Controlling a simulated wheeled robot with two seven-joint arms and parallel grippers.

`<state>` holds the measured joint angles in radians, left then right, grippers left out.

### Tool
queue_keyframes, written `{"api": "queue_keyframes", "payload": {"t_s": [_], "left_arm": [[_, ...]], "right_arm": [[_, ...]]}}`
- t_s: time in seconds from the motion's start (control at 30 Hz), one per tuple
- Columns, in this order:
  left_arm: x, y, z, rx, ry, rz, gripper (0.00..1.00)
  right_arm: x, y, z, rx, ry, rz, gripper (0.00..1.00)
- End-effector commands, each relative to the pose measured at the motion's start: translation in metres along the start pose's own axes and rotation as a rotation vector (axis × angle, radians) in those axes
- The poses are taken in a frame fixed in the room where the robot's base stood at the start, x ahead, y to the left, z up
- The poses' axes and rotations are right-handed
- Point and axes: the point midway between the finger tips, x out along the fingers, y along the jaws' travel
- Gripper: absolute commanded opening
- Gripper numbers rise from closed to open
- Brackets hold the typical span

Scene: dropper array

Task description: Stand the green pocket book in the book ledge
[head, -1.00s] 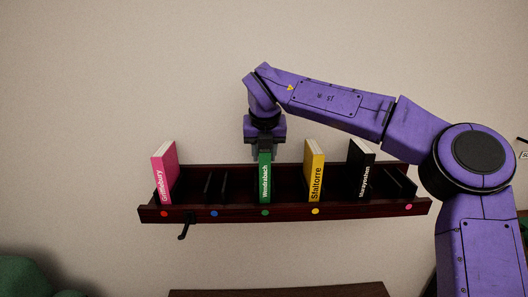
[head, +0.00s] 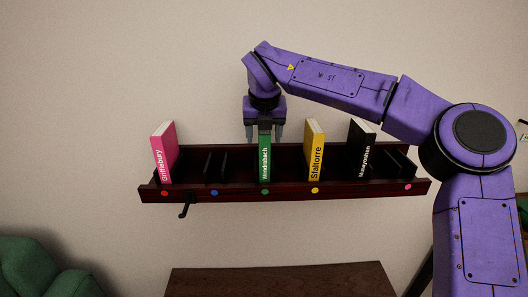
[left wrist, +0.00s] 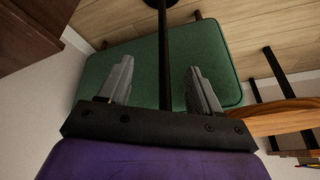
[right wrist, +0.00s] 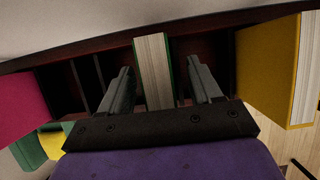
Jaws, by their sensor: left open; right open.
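The green pocket book (head: 265,158) stands upright in the dark red wall ledge (head: 230,191), in the slot above the green dot (head: 265,191). My right gripper (head: 265,132) is above it, open, with one finger on each side of its top. In the right wrist view the book's page edge (right wrist: 153,70) shows between the spread fingers (right wrist: 160,76), with a gap at each side. My left gripper (left wrist: 159,75) is open and empty, away from the ledge, and is not in the head view.
A pink book (head: 164,152), a yellow book (head: 315,150) and a black book (head: 362,152) stand in the ledge. Empty slots have black dividers (head: 214,164). A hook (head: 186,207) hangs below. A brown tabletop (head: 283,281) and green seat (head: 45,268) are lower.

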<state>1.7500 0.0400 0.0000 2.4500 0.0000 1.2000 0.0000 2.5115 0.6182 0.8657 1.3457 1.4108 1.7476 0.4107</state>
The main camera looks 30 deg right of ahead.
Motion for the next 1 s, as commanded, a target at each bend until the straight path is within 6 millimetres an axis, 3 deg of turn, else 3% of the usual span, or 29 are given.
{"api": "queue_keyframes", "payload": {"t_s": [0.17,0.5,0.8,0.87,1.0], "left_arm": [[0.002,0.000,0.001,0.000,0.000,0.000,0.64],[0.004,0.000,0.002,0.000,0.000,0.000,0.64],[0.004,0.000,0.002,0.000,0.000,0.000,0.64],[0.000,0.000,0.000,0.000,0.000,0.000,0.64],[-0.027,-0.002,-0.011,0.000,0.000,0.000,0.64]], "right_arm": [[-0.015,0.000,0.000,0.000,-0.003,0.000,0.64],[-0.092,0.000,0.000,0.001,-0.002,0.001,0.64],[-0.106,0.000,0.000,-0.001,0.000,0.000,0.64],[-0.110,0.000,0.002,0.000,0.000,0.001,0.64],[-0.137,0.000,0.013,0.000,-0.001,0.001,0.64]]}}
